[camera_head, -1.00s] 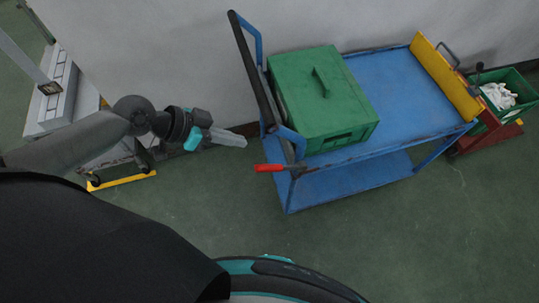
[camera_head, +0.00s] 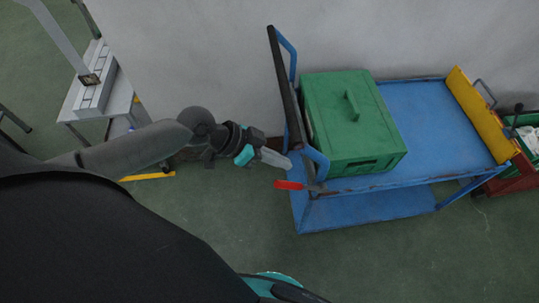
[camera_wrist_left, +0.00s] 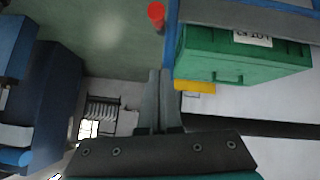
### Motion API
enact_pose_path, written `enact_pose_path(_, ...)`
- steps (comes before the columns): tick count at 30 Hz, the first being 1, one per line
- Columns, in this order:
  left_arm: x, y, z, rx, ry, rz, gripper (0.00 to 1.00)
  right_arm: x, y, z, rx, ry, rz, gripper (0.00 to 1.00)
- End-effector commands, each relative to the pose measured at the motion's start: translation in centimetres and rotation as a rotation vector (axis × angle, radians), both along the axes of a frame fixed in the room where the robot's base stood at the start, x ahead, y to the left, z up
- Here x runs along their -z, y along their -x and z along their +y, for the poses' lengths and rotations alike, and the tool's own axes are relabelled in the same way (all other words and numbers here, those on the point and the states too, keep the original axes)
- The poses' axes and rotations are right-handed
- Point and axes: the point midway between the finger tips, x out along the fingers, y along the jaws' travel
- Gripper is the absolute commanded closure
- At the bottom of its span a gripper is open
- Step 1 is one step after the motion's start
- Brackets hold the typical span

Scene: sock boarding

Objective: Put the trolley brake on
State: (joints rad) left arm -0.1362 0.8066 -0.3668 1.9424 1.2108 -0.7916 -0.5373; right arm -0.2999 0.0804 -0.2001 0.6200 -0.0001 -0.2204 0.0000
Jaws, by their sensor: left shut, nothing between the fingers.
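The blue trolley (camera_head: 415,110) stands against the wall with its dark push handle at its left end. The red brake lever (camera_head: 289,185) sticks out to the left from the trolley's near left corner; its red end also shows at the top of the left wrist view (camera_wrist_left: 156,14). My left gripper (camera_head: 284,162) is shut and empty, a little above the red lever in the head view and close to the handle post. In the wrist view its fingers (camera_wrist_left: 158,80) are together and apart from the red end. My right gripper is not in view.
A green lidded box (camera_head: 350,120) sits on the trolley's top deck. A yellow end board (camera_head: 480,115) closes the right end, with a red cart (camera_head: 510,178) beyond it. A grey table (camera_head: 105,95) stands at the left. The green floor in front is clear.

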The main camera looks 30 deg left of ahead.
Motion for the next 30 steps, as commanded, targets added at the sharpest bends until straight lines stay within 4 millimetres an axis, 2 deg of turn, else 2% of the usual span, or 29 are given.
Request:
enact_pose_path(8,3.3,-1.8,-3.1,-0.001,0.003,0.0,1.0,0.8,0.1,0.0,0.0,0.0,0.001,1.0)
enact_pose_path(10,4.6,-1.0,-2.4,-0.002,-0.002,0.006,1.0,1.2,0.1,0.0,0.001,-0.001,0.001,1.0)
enact_pose_path(15,6.1,-0.2,-1.8,-0.002,-0.002,0.002,1.0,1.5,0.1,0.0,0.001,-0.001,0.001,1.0)
enact_pose_path(30,6.6,0.1,-1.7,-0.001,-0.001,0.0,1.0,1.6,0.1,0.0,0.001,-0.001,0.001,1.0)
